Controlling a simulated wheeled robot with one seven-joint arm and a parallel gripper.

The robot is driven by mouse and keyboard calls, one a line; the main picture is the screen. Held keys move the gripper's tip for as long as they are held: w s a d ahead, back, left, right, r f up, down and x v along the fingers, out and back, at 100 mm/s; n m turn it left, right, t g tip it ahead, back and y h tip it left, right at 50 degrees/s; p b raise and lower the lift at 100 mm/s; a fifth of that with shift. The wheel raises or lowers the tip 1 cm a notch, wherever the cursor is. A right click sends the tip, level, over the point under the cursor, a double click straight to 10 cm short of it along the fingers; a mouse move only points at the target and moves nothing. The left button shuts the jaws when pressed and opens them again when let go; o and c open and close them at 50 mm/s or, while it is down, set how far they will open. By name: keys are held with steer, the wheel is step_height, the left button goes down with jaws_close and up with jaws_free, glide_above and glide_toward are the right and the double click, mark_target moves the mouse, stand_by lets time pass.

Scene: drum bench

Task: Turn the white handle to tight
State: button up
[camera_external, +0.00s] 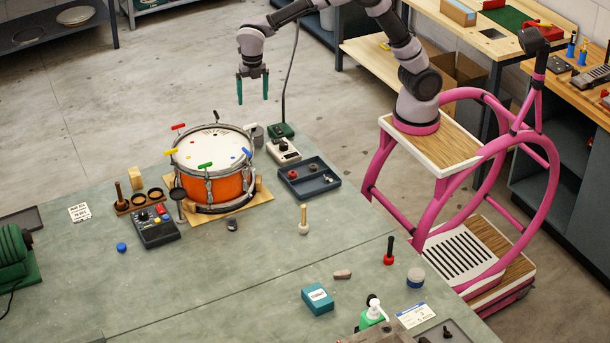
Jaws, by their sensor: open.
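An orange drum (231,187) with a pale head stands on a wooden board on the bench. Coloured handles sit around its rim: a red handle (178,126), a yellow handle (171,152), a green handle (205,166) and a blue handle (246,152). My gripper (253,102) is open and empty, fingers pointing down, above and beyond the drum's far right side, apart from every handle.
A dark tray (309,178) and a white-topped device (284,151) are right of the drum. A dark control box (155,227) with coloured buttons is at its front left. A wooden peg (303,220) stands at front right. The middle of the bench in front is mostly clear.

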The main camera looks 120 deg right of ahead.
mark_target(250, 125)
steer(key=f, duration=0.1)
steer(key=d+f+n, duration=0.1)
steer(key=shift+w+d+f, duration=0.2)
steer(key=shift+w+f, duration=0.15)
steer(key=shift+w, duration=0.05)
step_height(250, 125, down, 10)
steer(key=c, duration=1.4)
steer(key=shift+m, duration=0.3)
